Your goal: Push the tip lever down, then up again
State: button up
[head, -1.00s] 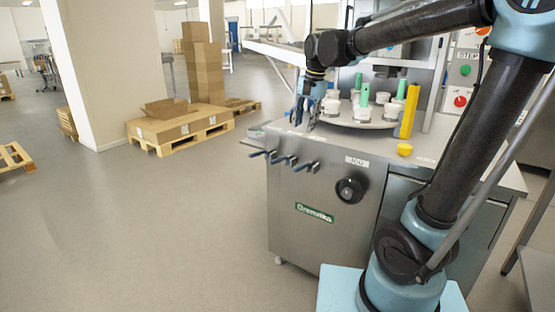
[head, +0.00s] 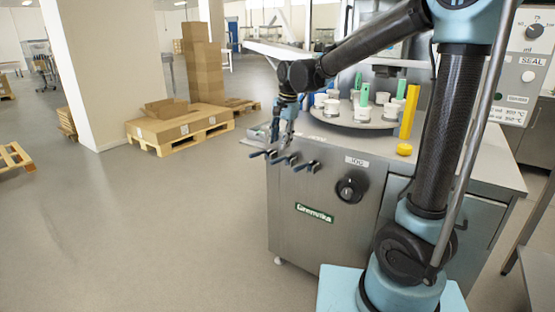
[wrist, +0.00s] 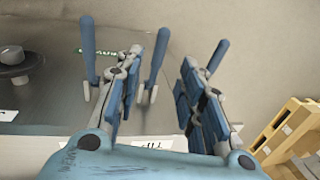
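Three levers with blue handles stick out from the machine's front at its upper left: a left one (head: 257,154), a middle one (head: 276,160) and a right one (head: 312,167). I cannot read which is the tip lever. My gripper (head: 282,137) is just above the levers, pointing down, open and empty. In the wrist view, the fingers of my gripper (wrist: 160,82) are spread. The middle lever (wrist: 156,55) shows between them; one lever (wrist: 88,48) is beyond the left finger and another (wrist: 217,57) beyond the right fingertip. Contact cannot be told.
A round plate (head: 355,121) with white cups and green pieces stands on the machine top. A yellow upright piece (head: 409,112) is at its right. A black knob (head: 349,188) is on the front.

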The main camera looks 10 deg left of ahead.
jog(key=f, duration=0.2)
jog(key=a+f, duration=0.1)
jog(key=f, duration=0.5)
jog(key=shift+w+a+f, duration=0.15)
jog(key=shift+w+a, duration=0.1)
jog(key=shift+w, duration=0.1)
grip_shut()
